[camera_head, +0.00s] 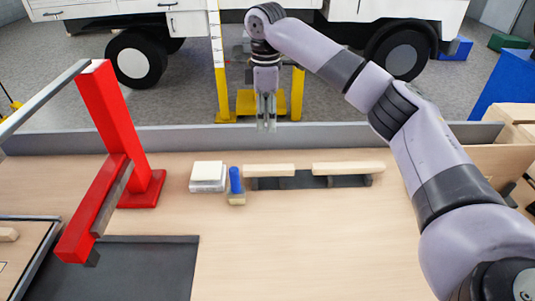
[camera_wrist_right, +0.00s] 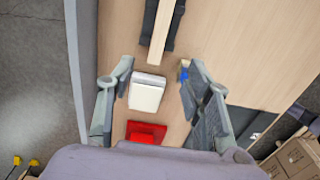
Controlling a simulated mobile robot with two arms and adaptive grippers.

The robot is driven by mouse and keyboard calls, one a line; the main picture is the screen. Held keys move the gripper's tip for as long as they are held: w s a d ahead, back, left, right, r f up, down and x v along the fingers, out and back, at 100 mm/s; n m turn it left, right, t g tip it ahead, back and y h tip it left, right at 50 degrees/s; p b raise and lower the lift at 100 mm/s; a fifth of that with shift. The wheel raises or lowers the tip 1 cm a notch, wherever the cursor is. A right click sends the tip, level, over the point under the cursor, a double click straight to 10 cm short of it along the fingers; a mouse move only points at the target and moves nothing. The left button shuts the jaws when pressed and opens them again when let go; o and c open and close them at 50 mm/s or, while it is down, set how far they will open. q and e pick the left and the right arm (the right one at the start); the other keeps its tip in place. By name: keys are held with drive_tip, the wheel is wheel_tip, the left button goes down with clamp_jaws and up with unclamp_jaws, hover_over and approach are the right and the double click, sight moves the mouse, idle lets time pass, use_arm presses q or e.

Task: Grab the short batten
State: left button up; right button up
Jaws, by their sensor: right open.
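The short batten (camera_head: 269,170) is a pale wooden strip lying on the left part of a dark holder on the bench. A longer pale batten (camera_head: 348,168) lies to its right on the same holder. My right gripper (camera_head: 266,126) points down in the head view, open and empty, above the bench's back edge, behind and above the short batten. In the right wrist view a pale batten (camera_wrist_right: 160,38) runs up out of the picture, beyond the open fingers (camera_wrist_right: 159,66). My left gripper is not in view.
A white block (camera_head: 208,175) and a blue-handled brush-like tool (camera_head: 236,184) stand left of the battens. A tall red stand (camera_head: 120,130) rises further left. A dark mat (camera_head: 150,265) lies at front left. The bench's front middle is clear.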

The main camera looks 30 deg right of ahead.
drive_tip(key=p, duration=0.2)
hover_over(267, 167)
wheel_tip(267, 167, down, 11)
drive_tip(key=shift+f, duration=0.8)
wheel_tip(267, 167, down, 4)
drive_tip(key=shift+r+p, duration=0.15)
drive_tip(key=shift+p, duration=0.25)
drive_tip(key=shift+f, duration=0.35)
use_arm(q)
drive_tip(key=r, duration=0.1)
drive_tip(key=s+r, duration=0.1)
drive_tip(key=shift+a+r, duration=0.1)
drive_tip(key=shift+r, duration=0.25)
use_arm(e)
drive_tip(key=shift+c, duration=0.2)
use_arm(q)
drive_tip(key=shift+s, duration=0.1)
use_arm(e)
clamp_jaws()
